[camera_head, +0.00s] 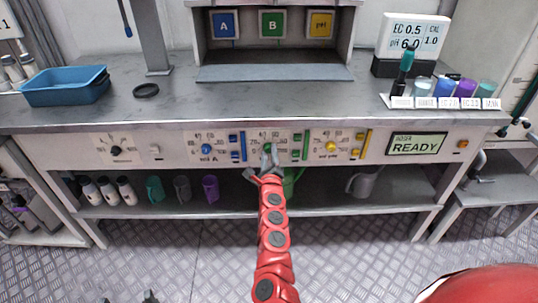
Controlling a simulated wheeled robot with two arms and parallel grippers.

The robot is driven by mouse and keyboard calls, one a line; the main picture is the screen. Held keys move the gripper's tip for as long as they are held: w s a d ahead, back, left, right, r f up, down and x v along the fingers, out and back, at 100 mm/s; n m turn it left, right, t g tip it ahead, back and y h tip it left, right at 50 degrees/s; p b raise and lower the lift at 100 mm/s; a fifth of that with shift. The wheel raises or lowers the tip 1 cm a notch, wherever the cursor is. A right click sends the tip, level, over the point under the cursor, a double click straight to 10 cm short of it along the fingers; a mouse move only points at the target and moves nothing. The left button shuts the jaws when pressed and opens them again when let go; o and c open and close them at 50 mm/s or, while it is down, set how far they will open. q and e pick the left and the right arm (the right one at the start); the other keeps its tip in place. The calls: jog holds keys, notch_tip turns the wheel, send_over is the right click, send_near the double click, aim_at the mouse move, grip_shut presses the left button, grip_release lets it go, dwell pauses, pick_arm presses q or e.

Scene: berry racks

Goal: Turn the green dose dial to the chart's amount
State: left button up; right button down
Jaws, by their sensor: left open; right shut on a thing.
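The green dose dial (268,149) is in the middle of the bench's front panel, with a numbered scale around it. My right gripper (268,161), on the red arm, is at this dial and shut on it. It covers much of the dial, so I cannot read its setting. My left gripper (142,298) shows only as dark tips at the bottom edge, open and far from the panel. A white card (10,24) at the top left corner is cut off; I cannot tell whether it is the chart.
A blue dial (206,149) and a yellow dial (331,147) flank the green one. A display (416,144) reads READY. A meter (414,37) shows EC 0.5 and pH 6.0. A blue tray (64,94) is on the bench. Bottles and cups stand on the lower shelf (330,196).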

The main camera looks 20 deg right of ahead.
jog(key=c, duration=0.5)
grip_release()
jog(key=shift+s, duration=0.1)
jog(key=shift+s+a, duration=0.15)
jog(key=shift+s, duration=0.15)
jog(key=p+v, duration=0.1)
jog(key=v, duration=1.5)
jog(key=shift+s, duration=0.25)
